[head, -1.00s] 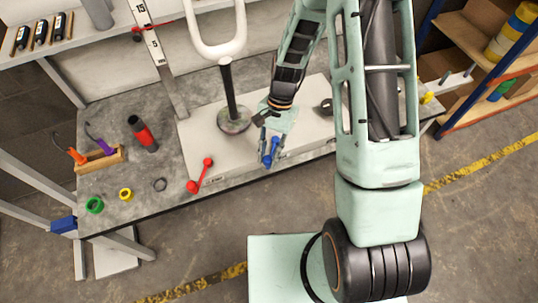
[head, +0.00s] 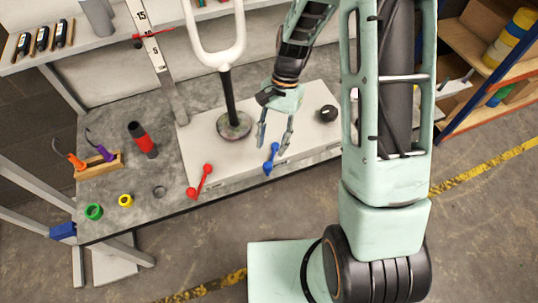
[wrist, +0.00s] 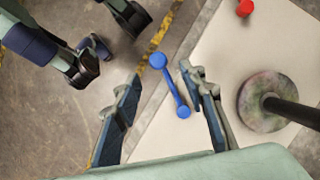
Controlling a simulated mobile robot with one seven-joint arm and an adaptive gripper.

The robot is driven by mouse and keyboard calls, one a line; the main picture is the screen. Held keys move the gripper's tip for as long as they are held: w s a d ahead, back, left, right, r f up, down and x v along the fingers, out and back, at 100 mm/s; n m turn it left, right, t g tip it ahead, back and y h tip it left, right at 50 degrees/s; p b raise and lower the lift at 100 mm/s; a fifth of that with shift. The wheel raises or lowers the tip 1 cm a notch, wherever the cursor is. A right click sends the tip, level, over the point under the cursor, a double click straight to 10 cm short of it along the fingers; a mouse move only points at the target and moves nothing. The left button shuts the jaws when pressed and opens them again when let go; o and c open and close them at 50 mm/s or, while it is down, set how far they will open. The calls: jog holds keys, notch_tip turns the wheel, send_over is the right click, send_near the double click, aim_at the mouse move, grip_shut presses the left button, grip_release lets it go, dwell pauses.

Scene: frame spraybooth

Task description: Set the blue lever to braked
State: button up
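The blue lever (head: 271,159) stands at the front edge of the white panel (head: 220,165), leaning the same way as the red lever in the head view. It also shows in the wrist view (wrist: 171,85), its round knob toward the panel's edge. My gripper (head: 274,146) is open just above and behind the lever. In the wrist view, the two fingers of my gripper (wrist: 166,80) are spread with the lever in the gap between them, seemingly touching neither. Small marks beside the lever are too small to read.
The red lever (head: 200,181) is left of the blue one. A dark post with a white loop handle (head: 229,90) rises behind, close to my gripper. A black knob (head: 327,114) is on the right. Rings, a red-black tool (head: 143,140) and a wooden holder (head: 99,165) lie left.

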jog(key=shift+v, duration=2.3)
